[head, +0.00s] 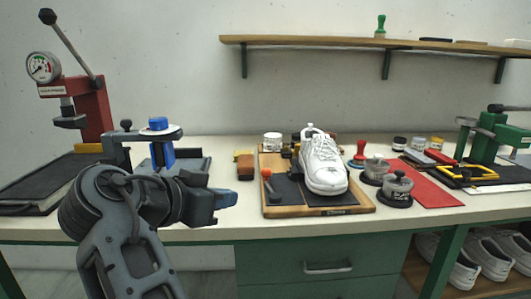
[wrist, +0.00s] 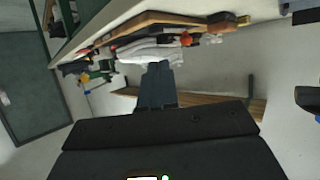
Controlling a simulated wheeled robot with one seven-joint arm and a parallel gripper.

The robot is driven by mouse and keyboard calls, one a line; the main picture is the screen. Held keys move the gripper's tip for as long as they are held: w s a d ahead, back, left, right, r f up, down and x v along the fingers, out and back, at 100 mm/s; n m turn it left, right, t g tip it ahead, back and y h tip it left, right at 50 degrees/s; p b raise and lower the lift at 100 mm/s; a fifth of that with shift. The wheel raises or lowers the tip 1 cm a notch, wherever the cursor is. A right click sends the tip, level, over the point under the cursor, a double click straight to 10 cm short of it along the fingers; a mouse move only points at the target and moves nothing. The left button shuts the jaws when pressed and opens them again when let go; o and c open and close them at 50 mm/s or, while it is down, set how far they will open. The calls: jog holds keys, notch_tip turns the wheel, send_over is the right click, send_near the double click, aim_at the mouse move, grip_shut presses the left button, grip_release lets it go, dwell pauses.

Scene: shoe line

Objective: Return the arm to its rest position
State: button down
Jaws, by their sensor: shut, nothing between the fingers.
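My gripper (head: 226,198) is at the centre left of the head view, above the front edge of the workbench, pointing right. Its fingers are shut with nothing between them. In the wrist view the closed fingers (wrist: 157,86) point up the picture, with the bench beyond them upside down. My arm is bent and rises from the bottom left of the head view. The white shoe (head: 323,165) stands on a wooden tray (head: 318,211) to the right of the gripper, apart from it. The shoe also shows in the wrist view (wrist: 150,52).
A red press (head: 88,108) with a gauge stands at the left. A brush (head: 245,166), jars (head: 397,188) and a red mat (head: 436,188) lie on the bench. A green press (head: 486,138) is at the right. A wall shelf (head: 320,41) hangs above. White shoes (head: 488,256) sit below.

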jog(key=s+d+f+n+t+y+p, duration=0.1)
jog(key=s+d+f+n+y, duration=0.15)
jog(key=d+f, duration=0.5)
jog(key=s+d+f+n+y+p, duration=0.1)
jog(key=d+f+n, duration=0.25)
jog(key=f, duration=0.65)
jog(key=s+d+f+n+y+p, duration=0.2)
jog(key=s+d+f+y, duration=0.1)
jog(key=s+d+f, duration=0.7)
jog(key=s+d+r+n+y+p, duration=0.1)
jog(key=s+d+r, duration=0.15)
jog(key=s, duration=0.75)
jog(key=s+d+r+y+p, duration=0.1)
jog(key=s+d+r+p, duration=0.15)
jog(key=s, duration=0.65)
jog(key=s+d+r+m+t+p, duration=0.1)
jog(key=s+d+r+m+t, duration=0.1)
jog(key=s+r, duration=1.2)
notch_tip(320, 180, up, 2)
jog(key=shift+d+t+h+p, duration=0.3)
jog(key=shift+d+t+h, duration=0.15)
jog(key=shift+d+t, duration=0.1)
